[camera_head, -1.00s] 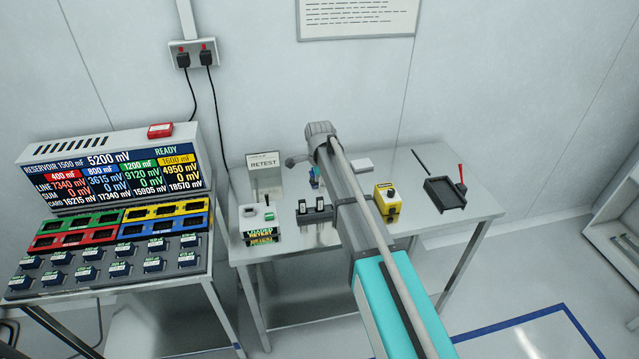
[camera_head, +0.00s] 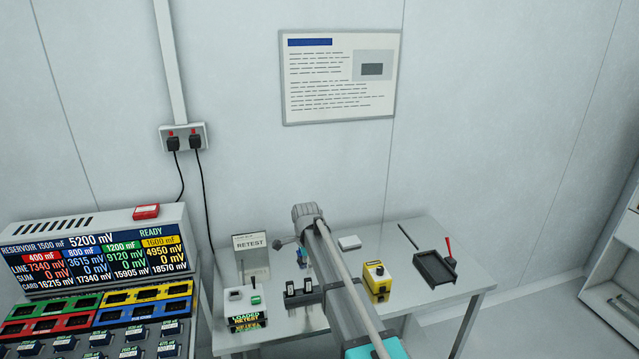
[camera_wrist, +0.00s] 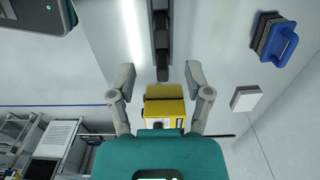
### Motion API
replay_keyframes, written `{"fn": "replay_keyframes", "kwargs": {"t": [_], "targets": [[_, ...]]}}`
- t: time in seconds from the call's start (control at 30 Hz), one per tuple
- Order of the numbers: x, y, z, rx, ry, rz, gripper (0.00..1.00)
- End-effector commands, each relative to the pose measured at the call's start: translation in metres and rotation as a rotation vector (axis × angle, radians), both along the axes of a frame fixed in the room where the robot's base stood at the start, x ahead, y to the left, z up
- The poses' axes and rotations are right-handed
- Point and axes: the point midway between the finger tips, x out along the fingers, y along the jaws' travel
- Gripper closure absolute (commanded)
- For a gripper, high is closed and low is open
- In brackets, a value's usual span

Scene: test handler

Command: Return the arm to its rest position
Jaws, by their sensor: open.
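My arm (camera_head: 338,278) reaches from the bottom edge up over the steel table in the head view, with its grey wrist end near the back wall. My gripper itself cannot be made out clearly there. In the wrist view my gripper (camera_wrist: 160,75) is open, its two grey fingers wide apart with nothing between the tips. A yellow box (camera_wrist: 165,108) shows beyond the fingers, and I see no contact with it.
The steel table (camera_head: 403,298) holds a yellow box (camera_head: 377,279), a black tray (camera_head: 435,269), a RETEST sign (camera_head: 251,244) and a small white device (camera_head: 243,299). A display console (camera_head: 95,253) stands left. A blue-handled block (camera_wrist: 275,40) is at right in the wrist view.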

Motion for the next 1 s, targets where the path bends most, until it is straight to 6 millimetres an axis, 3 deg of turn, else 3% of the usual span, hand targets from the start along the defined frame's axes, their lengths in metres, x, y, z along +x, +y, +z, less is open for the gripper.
{"fn": "replay_keyframes", "kwargs": {"t": [0.17, 0.37, 0.7, 1.0], "targets": [[-0.013, -0.017, 0.0, 0.0, 0.0, 0.057, 0.36], [-0.045, -0.055, 0.0, 0.001, 0.0, 0.215, 0.36], [-0.119, -0.132, 0.0, 0.001, -0.001, 0.593, 0.36], [-0.19, -0.188, 0.0, 0.002, 0.0, 0.931, 0.36]]}}
